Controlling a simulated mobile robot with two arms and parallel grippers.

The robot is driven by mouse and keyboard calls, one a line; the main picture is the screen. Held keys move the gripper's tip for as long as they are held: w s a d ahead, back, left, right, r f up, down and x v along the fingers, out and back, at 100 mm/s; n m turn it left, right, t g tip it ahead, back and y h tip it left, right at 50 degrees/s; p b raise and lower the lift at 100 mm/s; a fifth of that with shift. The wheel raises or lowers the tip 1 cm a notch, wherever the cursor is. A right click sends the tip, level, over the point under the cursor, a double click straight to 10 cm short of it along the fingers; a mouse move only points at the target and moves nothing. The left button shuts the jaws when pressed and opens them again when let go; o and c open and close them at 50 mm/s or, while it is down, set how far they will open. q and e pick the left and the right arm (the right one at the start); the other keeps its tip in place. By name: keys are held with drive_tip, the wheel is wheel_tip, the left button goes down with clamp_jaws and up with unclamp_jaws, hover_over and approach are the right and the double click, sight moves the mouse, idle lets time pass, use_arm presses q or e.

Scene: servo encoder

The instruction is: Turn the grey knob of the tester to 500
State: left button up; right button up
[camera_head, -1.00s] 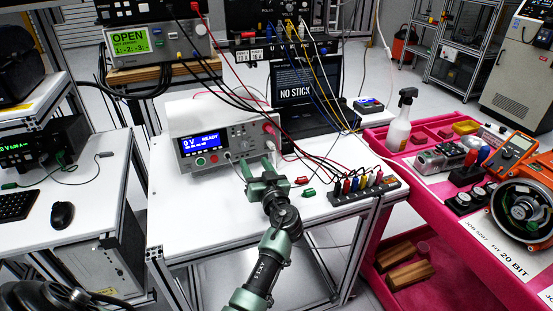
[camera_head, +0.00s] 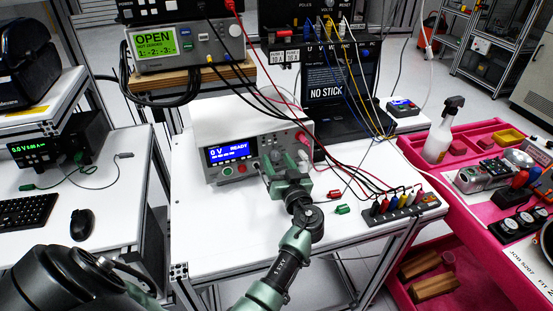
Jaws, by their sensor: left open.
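The tester (camera_head: 216,175) is a white and grey box on the middle bench. Its blue display (camera_head: 228,153) reads 0 V and READY. A green button and a red button sit below the display. My left gripper (camera_head: 284,165), green with a dark wrist, is open right in front of the right half of the tester's front panel. Its fingers cover part of that panel, and I cannot make out the grey knob or its setting. I cannot tell whether the fingers touch the panel. My right gripper is not in view.
Red and black leads run from the tester to a terminal strip (camera_head: 400,206) on the right. A green connector (camera_head: 343,209) and a red one (camera_head: 334,194) lie nearby. A laptop (camera_head: 340,90) stands behind. The bench's front left is clear.

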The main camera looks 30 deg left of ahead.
use_arm(q)
drive_tip(key=shift+c, duration=0.2)
clamp_jaws()
